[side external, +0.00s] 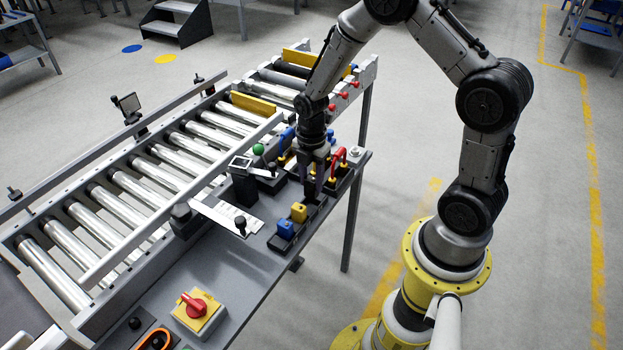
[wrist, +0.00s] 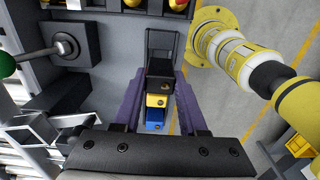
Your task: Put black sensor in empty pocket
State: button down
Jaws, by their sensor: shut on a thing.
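A dark tray (side external: 272,243) with pockets in a row sits near the table's edge. It holds a blue block (side external: 285,228) and a yellow block (side external: 298,211); the yellow block (wrist: 156,101) and blue block (wrist: 154,115) also show in the wrist view. My gripper (side external: 314,188) points down over the tray's far end, beyond the yellow block. In the wrist view its purple fingers (wrist: 160,82) are shut on the black sensor (wrist: 158,78), beside the yellow block. An empty-looking dark pocket (wrist: 161,43) shows beyond it. I cannot tell whether the sensor touches the tray.
A roller conveyor (side external: 165,170) runs along the left. A black post with a small screen (side external: 242,180) and a white plate (side external: 228,214) stand left of the tray. Red-handled parts (side external: 340,160) are close right of my gripper. A yellow box with a red knob (side external: 198,308) is in front.

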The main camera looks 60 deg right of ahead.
aim_at(311, 192)
jog(key=shift+f, duration=0.1)
dwell(0.3)
jog(key=shift+f, duration=2.1)
grip_release()
jog(key=shift+r, duration=3.95)
jog(key=shift+a, duration=0.1)
